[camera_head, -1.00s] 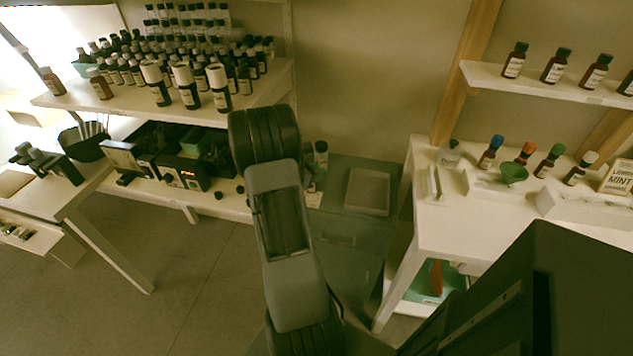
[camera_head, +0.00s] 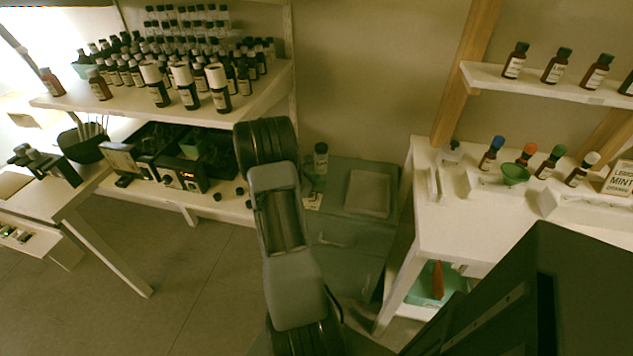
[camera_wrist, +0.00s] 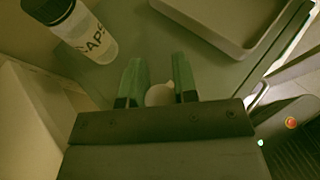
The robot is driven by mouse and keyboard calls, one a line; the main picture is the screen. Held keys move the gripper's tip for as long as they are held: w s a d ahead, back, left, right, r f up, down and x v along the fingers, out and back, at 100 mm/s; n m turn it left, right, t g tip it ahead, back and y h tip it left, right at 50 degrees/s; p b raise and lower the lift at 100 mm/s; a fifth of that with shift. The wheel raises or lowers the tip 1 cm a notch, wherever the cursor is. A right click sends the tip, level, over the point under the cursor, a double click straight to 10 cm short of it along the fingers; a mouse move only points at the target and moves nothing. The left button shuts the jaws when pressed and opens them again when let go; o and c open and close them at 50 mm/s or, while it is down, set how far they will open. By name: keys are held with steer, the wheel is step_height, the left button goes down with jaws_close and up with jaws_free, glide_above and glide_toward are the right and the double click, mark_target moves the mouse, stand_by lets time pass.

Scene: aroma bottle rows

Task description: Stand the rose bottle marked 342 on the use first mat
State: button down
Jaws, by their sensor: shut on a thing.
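In the wrist view my gripper (camera_wrist: 158,88) has its two green-padded fingers on either side of a pale, round-topped thing (camera_wrist: 159,95) and is shut on it. Only the top of this thing shows, so I cannot read a label or tell whether it is the rose bottle marked 342. In the head view my arm hides the gripper. A grey cabinet (camera_head: 345,235) lies below the gripper. I cannot make out a mat marked use first in either view.
A dark-lidded jar labelled CAPS (camera_wrist: 88,32) stands close by at upper left; a shallow tray (camera_wrist: 222,38) lies at upper right. The head view shows crowded bottle shelves (camera_head: 60,104) at left, a white bench (camera_head: 470,222) and a wall shelf (camera_head: 560,88) with bottles at right.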

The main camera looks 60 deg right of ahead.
steer(key=c, duration=0.9)
jaws_free()
steer(key=shift+f, duration=0.1)
steer(key=shift+a+r, duration=0.15)
steer(key=shift+r, duration=0.15)
steer(key=p+v, duration=0.1)
steer(key=v, duration=1.1)
steer(key=s+a+r+m+t+y, duration=0.1)
steer(key=a+r+m+t+y, duration=0.2)
steer(key=a, duration=0.8)
steer(key=s+a+r+m+t+y, duration=0.1)
steer(key=a+r+m+t+y, duration=0.2)
steer(key=a, duration=0.8)
steer(key=s+a+r+m+t+y, duration=0.2)
steer(key=a+r+m+y, duration=0.2)
steer(key=a, duration=0.8)
steer(key=shift+r+m+t+y, duration=0.2)
steer(key=shift+m+y, duration=0.3)
steer(key=shift+m, duration=0.25)
steer(key=shift+r+m+t+y, duration=0.1)
steer(key=shift+m+t+y, duration=0.1)
steer(key=shift+m+y, duration=0.45)
